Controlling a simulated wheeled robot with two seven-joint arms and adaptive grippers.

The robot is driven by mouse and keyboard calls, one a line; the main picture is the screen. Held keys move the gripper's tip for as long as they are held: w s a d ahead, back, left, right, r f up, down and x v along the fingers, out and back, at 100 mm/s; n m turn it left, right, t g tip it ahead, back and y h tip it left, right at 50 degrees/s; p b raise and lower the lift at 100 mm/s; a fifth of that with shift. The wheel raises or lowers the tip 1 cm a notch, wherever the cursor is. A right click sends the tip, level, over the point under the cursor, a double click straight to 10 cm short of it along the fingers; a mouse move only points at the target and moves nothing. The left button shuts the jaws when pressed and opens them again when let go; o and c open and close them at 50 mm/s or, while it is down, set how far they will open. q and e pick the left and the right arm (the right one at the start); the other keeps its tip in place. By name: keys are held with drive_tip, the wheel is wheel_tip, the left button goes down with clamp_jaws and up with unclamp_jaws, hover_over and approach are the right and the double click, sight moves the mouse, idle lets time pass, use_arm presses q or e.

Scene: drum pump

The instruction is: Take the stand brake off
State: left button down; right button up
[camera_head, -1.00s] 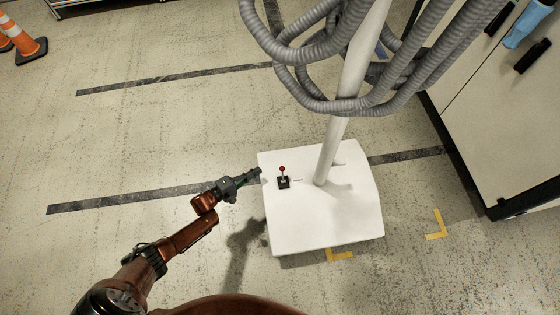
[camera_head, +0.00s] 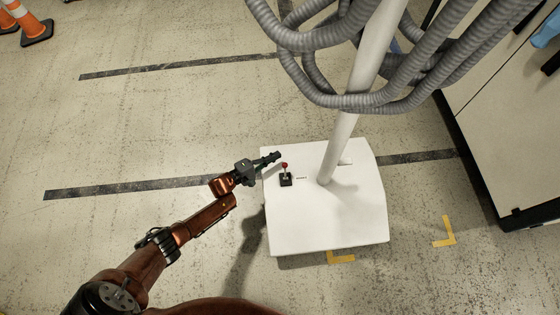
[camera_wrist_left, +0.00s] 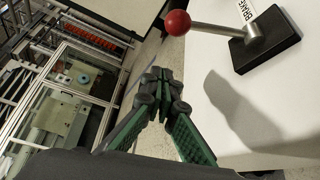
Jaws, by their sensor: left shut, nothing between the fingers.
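The stand has a white square base (camera_head: 330,220) with a pale pole (camera_head: 343,130) rising from it. The brake lever, with a red ball knob (camera_head: 284,165) on a thin metal stem and a black block (camera_head: 286,181), stands near the base's upper left corner. My left gripper (camera_head: 276,156) is shut and empty, just to the left of and above the knob in the head view, apart from it. In the left wrist view the shut fingertips (camera_wrist_left: 160,75) are below the red knob (camera_wrist_left: 177,22), and the black block (camera_wrist_left: 265,40) sits beside a "BRAKE" label. My right gripper is not in view.
Grey corrugated hoses (camera_head: 330,90) loop around the pole above the base. A pale cabinet (camera_head: 505,110) stands at the right. Orange cones (camera_head: 28,22) are at the far left. The floor left of the base is clear.

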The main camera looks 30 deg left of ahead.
use_arm(q)
drive_tip(key=shift+s+d+r+p, duration=0.15)
drive_tip(key=shift+s+d+r, duration=0.1)
drive_tip(key=shift+s+d, duration=0.3)
drive_tip(key=shift+s+d+r+p, duration=0.15)
drive_tip(key=shift+s+d+r, duration=0.1)
drive_tip(key=shift+s+d, duration=0.55)
drive_tip(key=shift+a, duration=0.1)
